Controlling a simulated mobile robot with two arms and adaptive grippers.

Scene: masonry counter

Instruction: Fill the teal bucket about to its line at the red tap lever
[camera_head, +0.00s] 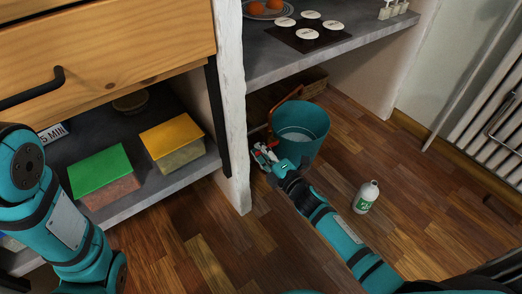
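The teal bucket (308,150) stands upright on the wooden floor under the grey counter, beside the white pillar. A pale surface that looks like water (297,134) shows inside it; I cannot make out a line. A brown-orange bar (287,101) rises at the bucket's back left; I cannot tell if it is its handle or part of a tap. My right gripper (262,154) is low at the bucket's left front side. Small red parts (258,146) show at its fingers; I cannot tell if they are the tap lever. My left arm shows at the left, its gripper hidden.
A white bottle with a green label (366,197) stands on the floor right of my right arm. The white pillar (231,100) and the grey counter (345,40) border the bucket. A shelf at left holds green-lidded (100,175) and yellow-lidded (172,135) boxes. A radiator (497,120) is at right.

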